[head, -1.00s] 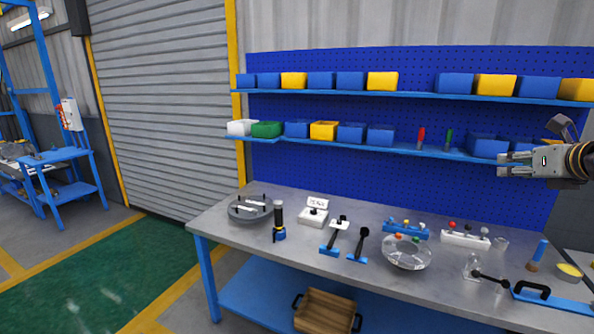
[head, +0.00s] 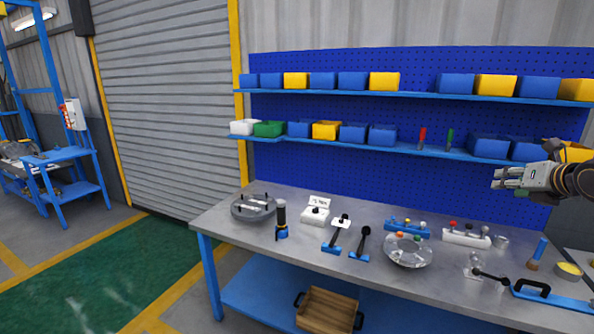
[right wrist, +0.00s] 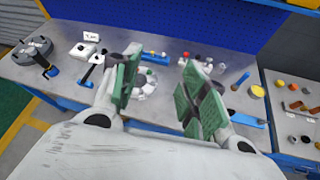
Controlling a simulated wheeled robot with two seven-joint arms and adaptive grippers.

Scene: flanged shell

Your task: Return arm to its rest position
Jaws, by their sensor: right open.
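My right gripper (head: 508,178) is raised at the right side of the head view, in front of the blue pegboard and above the workbench. In the right wrist view its two green-padded fingers (right wrist: 158,88) stand apart with nothing between them. The bench top lies below and beyond them. A grey flanged round part (head: 253,208) sits on the bench's left end; it also shows in the right wrist view (right wrist: 33,51). A clear round dish (head: 408,250) stands near the bench's middle, partly hidden by a finger in the right wrist view. My left gripper is not in view.
The grey workbench (head: 300,238) holds several small tools, a blue rack (head: 407,228) and a white rack (head: 466,238). Shelves with blue and yellow bins (head: 384,82) run along the pegboard (head: 330,170). A wooden crate (head: 326,310) is on the lower shelf. Green floor is clear at left.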

